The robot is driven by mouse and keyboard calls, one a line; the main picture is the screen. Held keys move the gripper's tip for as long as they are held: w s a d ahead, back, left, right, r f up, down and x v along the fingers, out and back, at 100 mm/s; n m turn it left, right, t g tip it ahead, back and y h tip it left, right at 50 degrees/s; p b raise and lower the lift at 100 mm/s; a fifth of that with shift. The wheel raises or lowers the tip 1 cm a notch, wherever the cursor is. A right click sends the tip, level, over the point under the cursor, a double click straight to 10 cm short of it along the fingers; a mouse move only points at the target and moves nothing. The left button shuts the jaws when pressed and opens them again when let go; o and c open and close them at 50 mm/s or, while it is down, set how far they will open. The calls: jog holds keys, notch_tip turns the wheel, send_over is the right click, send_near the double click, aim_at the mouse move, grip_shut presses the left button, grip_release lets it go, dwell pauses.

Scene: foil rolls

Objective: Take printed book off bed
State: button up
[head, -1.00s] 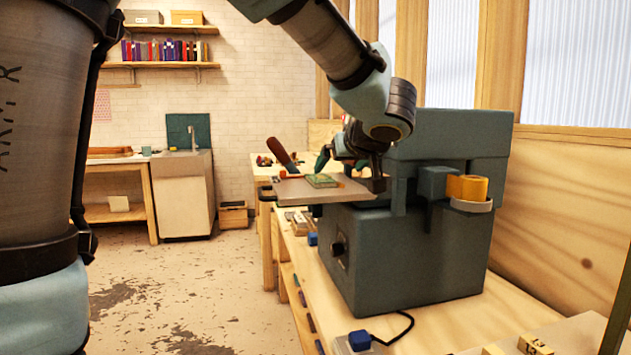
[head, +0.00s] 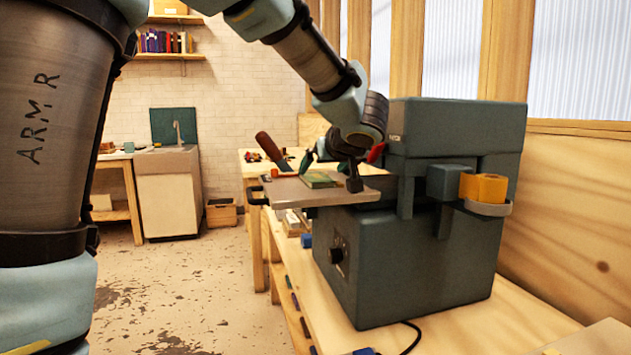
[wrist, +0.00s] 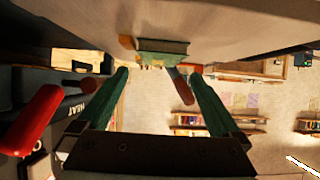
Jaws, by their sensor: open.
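A green book (head: 318,180) lies on the flat grey bed (head: 362,196) that juts out from the grey machine. My gripper (head: 328,165) is just above the bed beside the book, with its fingers apart. In the wrist view the book (wrist: 162,46) shows end-on against the bed (wrist: 240,25), ahead of and between the green fingertips of my open gripper (wrist: 158,76). There is a visible gap between the fingertips and the book. The fingers do not appear to touch it.
The grey foil machine (head: 410,255) stands right of the bed, with an orange roll (head: 483,187) on its side. A red handle (wrist: 30,120) shows at left in the wrist view. A brown-handled tool (head: 272,150) is behind the bed. Floor (head: 180,285) is open at left.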

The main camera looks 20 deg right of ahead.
aim_at(316, 176)
jog(key=x, duration=0.5)
jog(key=shift+s, duration=0.1)
jog(key=c, duration=1.3)
